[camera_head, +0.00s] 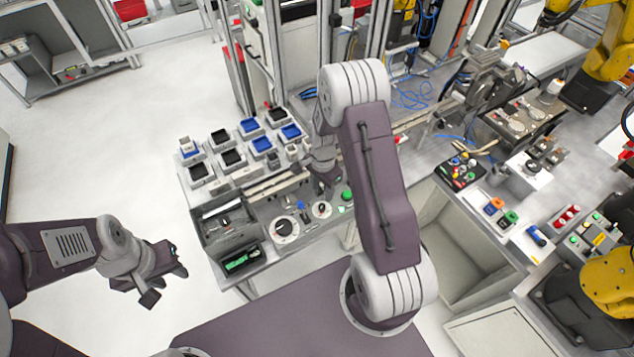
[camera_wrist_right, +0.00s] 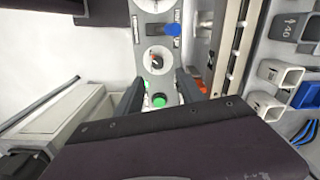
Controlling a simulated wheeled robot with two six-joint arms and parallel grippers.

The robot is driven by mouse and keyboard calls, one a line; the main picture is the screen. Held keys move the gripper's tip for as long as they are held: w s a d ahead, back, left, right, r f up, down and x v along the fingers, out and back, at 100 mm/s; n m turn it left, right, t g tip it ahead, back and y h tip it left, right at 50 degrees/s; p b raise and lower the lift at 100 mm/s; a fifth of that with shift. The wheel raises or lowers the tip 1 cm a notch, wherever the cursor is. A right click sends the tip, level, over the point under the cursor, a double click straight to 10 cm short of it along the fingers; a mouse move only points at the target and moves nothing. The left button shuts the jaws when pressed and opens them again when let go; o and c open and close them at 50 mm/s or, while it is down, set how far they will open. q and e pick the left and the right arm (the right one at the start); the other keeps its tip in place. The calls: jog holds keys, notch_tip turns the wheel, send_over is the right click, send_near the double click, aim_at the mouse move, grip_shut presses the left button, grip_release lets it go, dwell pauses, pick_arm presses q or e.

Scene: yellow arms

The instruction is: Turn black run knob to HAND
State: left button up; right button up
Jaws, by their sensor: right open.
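A control panel carries a black knob on a white round plate (camera_wrist_right: 157,60), seen in the right wrist view. It shows small in the head view (camera_head: 321,209), where a second, larger dial with a dark knob (camera_head: 285,228) lies to its left. I cannot read their labels or tell which is the run knob. My right gripper (camera_wrist_right: 160,78) is open and empty; its fingers stand either side of the panel strip in that view, apart from the knob. In the head view it hangs above the panel's far edge (camera_head: 325,180). My left gripper (camera_head: 166,284) is open and empty, away from the panel.
A blue knob (camera_wrist_right: 172,28) and a green button (camera_wrist_right: 159,100) sit near the black knob. Several small bins (camera_head: 232,158) stand behind the panel. A grey tray (camera_head: 222,222) lies to its left. Open floor (camera_head: 80,150) is at the left.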

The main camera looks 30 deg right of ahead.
aim_at(322, 205)
jog(key=shift+s, duration=0.35)
jog(key=f+p, duration=0.1)
jog(key=f, duration=0.2)
jog(key=f+p, duration=0.1)
jog(key=f, duration=0.3)
jog(key=shift+w+f, duration=0.2)
jog(key=shift+f, duration=0.1)
jog(key=shift+s+f+p, duration=0.1)
jog(key=shift+f+p, duration=0.25)
jog(key=shift+f, duration=0.15)
pick_arm(q)
jog(key=r, duration=0.3)
jog(key=shift+s+a+r, duration=0.1)
jog(key=shift+s, duration=0.1)
pick_arm(e)
grip_shut()
